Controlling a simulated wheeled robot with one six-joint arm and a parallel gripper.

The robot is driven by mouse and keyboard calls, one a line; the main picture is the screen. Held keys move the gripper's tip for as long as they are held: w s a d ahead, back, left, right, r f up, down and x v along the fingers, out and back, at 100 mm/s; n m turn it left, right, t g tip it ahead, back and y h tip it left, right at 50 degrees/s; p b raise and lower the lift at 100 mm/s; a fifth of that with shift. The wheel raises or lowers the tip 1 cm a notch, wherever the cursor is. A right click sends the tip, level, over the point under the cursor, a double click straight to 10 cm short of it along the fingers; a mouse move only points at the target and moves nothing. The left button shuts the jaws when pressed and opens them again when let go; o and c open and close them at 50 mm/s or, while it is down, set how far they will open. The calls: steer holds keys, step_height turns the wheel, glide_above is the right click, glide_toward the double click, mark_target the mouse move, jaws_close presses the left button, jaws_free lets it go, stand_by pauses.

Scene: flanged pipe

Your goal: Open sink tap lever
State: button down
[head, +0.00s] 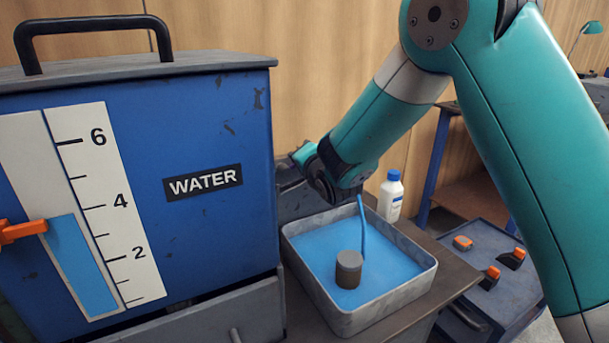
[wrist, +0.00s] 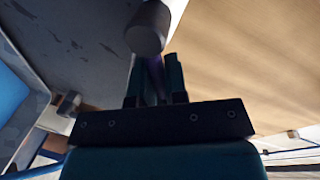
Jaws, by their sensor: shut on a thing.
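My gripper (wrist: 154,82) is shut on a narrow, dark bluish part that runs between its two fingers in the wrist view; I take it for the tap lever (wrist: 156,72). A grey rounded knob or end piece (wrist: 148,28) sits just beyond the fingertips. In the head view my gripper (head: 325,182) is beside the right side of the blue water tank, and the lever is hidden behind it. A thin blue stream (head: 362,228) runs down from below my gripper into the grey metal basin (head: 428,268), which holds blue water.
The blue tank (head: 220,130) marked WATER fills the left, with a gauge and an orange pointer (head: 22,231). A grey cylinder (head: 348,269) stands in the basin. A white bottle (head: 390,196) is behind it. A cart with orange-marked items (head: 463,243) is at right.

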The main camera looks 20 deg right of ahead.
steer(key=n+b, duration=0.2)
steer(key=a+r+n+b, duration=0.1)
steer(key=b, duration=0.1)
steer(key=shift+s+n+t+h, duration=0.15)
steer(key=shift+n+t+h, duration=0.15)
steer(key=shift+n+h, duration=0.1)
steer(key=shift+s+a+r+n+h+b, duration=0.15)
steer(key=shift+a+r+n+b, duration=0.1)
steer(key=shift+n+b, duration=0.4)
steer(key=shift+w+a+r+n+h+b, duration=0.15)
steer(key=shift+a+n+b, duration=0.1)
steer(key=shift+n+b, duration=0.4)
steer(key=shift+s+r, duration=0.1)
steer(key=shift+a, duration=0.1)
steer(key=c, duration=1.2)
jaws_free()
steer(key=shift+t, duration=0.3)
steer(key=shift+o, duration=0.2)
steer(key=shift+s, duration=0.1)
steer(key=s+r+b, duration=0.1)
steer(key=s+b, duration=0.2)
steer(key=s, duration=1.4)
steer(key=shift+r, duration=0.2)
steer(key=shift+s, duration=0.1)
steer(key=shift+d, duration=0.2)
